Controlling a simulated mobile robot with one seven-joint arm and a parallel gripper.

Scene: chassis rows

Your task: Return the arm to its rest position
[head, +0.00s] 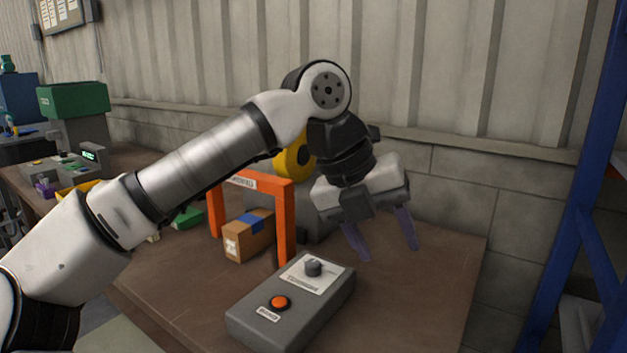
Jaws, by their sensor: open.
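My arm reaches from the lower left up and across to the middle of the head view, bent at a high joint. My gripper (383,240) hangs from it over the right part of the brown table (415,310), fingers pointing down. The two fingers are apart, with nothing between them. The gripper appears behind and to the right of a grey control box (312,309) with a knob and an orange button. The fingertips look clear of the box; their exact height above the table is hard to tell.
An orange frame (285,205) stands left of the gripper, with a cardboard box (250,236) at it and a yellow roll (293,160) behind. A blue rack post (575,200) rises at right. A wall (440,80) closes the back. Green and blue bins stand far left.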

